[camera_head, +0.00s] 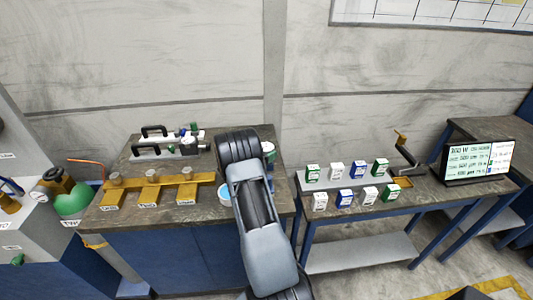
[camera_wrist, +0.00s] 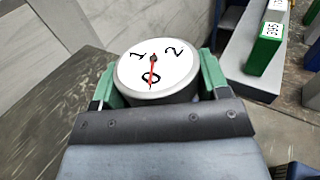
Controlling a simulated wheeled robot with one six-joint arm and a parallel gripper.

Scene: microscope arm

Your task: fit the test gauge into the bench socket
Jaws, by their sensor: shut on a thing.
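The test gauge (camera_wrist: 172,68) is a round white dial in a pale rim, with the figures 0, 1 and 2 and a red needle near the 0. My gripper (camera_wrist: 157,78) is shut on it, with a green finger on either side, above the grey bench top. In the head view my arm hides most of the gripper; a little green and white (camera_head: 268,150) shows at its right edge. A yellow rail (camera_head: 152,192) with several round metal fittings and white labels lies on the left bench. I cannot tell which part is the bench socket.
Black-handled fixtures (camera_head: 165,143) stand at the left bench's back. A blue-white round thing (camera_head: 225,193) is partly behind my arm. Several green, white and blue boxes (camera_head: 345,198) stand on the right bench, beside a screen (camera_head: 478,162). A green bottle (camera_head: 75,203) stands far left.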

